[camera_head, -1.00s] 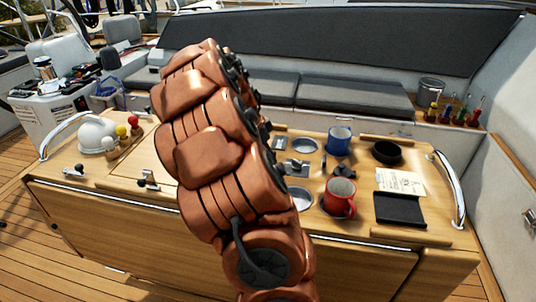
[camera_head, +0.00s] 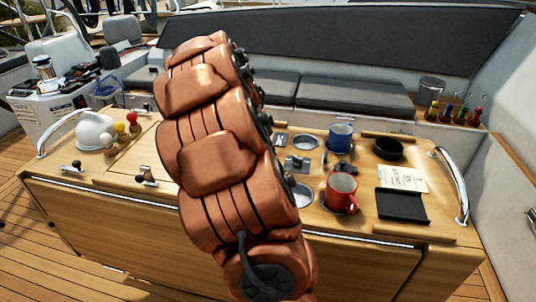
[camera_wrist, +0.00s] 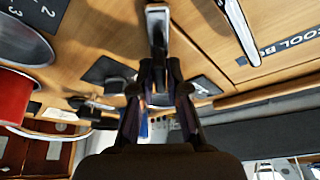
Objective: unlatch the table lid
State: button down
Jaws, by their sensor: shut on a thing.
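The wooden cockpit table (camera_head: 250,235) stands across the head view. Small dark-knobbed metal latches show at its left front, one at the far left (camera_head: 72,167) and one nearer the middle (camera_head: 147,178). My copper arm hides the table's middle and my gripper in the head view. In the wrist view my gripper (camera_wrist: 160,72) is closed around a narrow metal latch piece (camera_wrist: 157,20) that stands off the wooden surface. The fingers cover its lower part, so I cannot tell whether it is turned.
A red mug (camera_head: 341,193), a blue mug (camera_head: 340,136), a black bowl (camera_head: 387,149) and a dark pad (camera_head: 402,205) sit on the table's right. Chrome rails edge both ends. The wrist view shows "COOL B" lettering (camera_wrist: 285,42).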

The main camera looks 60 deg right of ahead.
jog(key=n, duration=0.1)
jog(key=n+t+b, duration=0.1)
jog(key=n, duration=0.1)
jog(key=n+b, duration=0.1)
jog(key=shift+a+f+n+t, duration=0.1)
jog(key=shift+f+n+t, duration=0.2)
jog(key=shift+t, duration=0.1)
jog(key=shift+r+n+t+b, duration=0.2)
jog(key=shift+n+t+b, duration=0.5)
jog(key=shift+n, duration=1)
jog(key=c, duration=1.2)
grip_release()
jog(key=shift+r, duration=0.1)
jog(key=v, duration=1.2)
